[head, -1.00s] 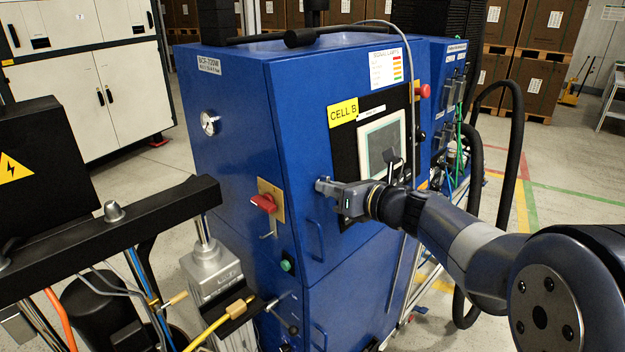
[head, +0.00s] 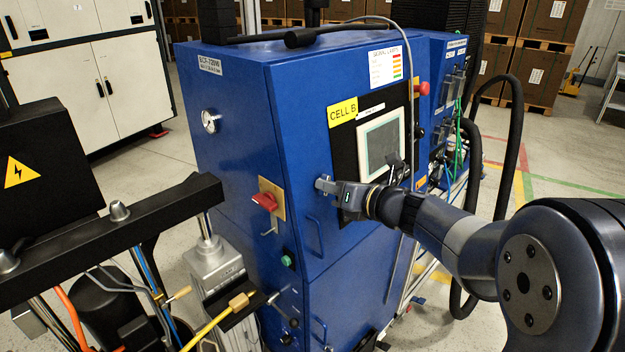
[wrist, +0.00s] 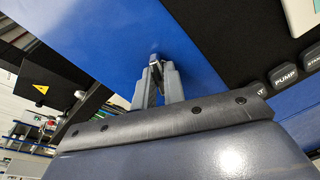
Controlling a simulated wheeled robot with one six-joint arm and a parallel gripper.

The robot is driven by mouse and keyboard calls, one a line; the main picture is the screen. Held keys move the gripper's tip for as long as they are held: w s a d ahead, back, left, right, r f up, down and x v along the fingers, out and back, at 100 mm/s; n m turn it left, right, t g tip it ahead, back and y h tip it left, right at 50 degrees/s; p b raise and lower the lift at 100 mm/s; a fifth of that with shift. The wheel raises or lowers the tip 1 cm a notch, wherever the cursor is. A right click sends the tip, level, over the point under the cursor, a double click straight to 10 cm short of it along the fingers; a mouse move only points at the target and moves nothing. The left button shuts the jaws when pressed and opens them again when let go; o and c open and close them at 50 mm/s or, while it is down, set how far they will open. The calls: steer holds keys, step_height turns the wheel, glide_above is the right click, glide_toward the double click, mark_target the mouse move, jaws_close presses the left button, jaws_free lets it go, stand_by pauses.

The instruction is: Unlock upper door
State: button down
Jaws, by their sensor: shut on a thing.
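The blue cabinet's upper door (head: 345,75) faces right in the head view and appears closed. It has a blue bar handle (head: 315,240) near its left edge. My gripper (head: 322,185) is at the door's left edge, just above that handle. In the wrist view its grey fingers (wrist: 156,82) are shut on a small metal lock piece (wrist: 155,57) against the blue face. The fingers hide most of this piece, so its shape and turn cannot be told.
A red rotary switch (head: 265,201) and a green button (head: 287,261) are on the cabinet's left side. A touch panel (head: 382,143) is right of my gripper. Black hoses (head: 515,150) hang at right.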

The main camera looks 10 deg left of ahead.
steer(key=shift+m+p, duration=1.3)
steer(key=shift+p, duration=0.05)
steer(key=shift+r+m+p, duration=0.1)
steer(key=shift+m+p, duration=0.2)
steer(key=shift+p, duration=0.2)
steer(key=shift+m+p, duration=0.5)
steer(key=shift+p, duration=0.1)
steer(key=shift+m+p, duration=0.6)
steer(key=shift+p, duration=0.05)
steer(key=shift+m+p, duration=0.3)
steer(key=shift+m, duration=0.3)
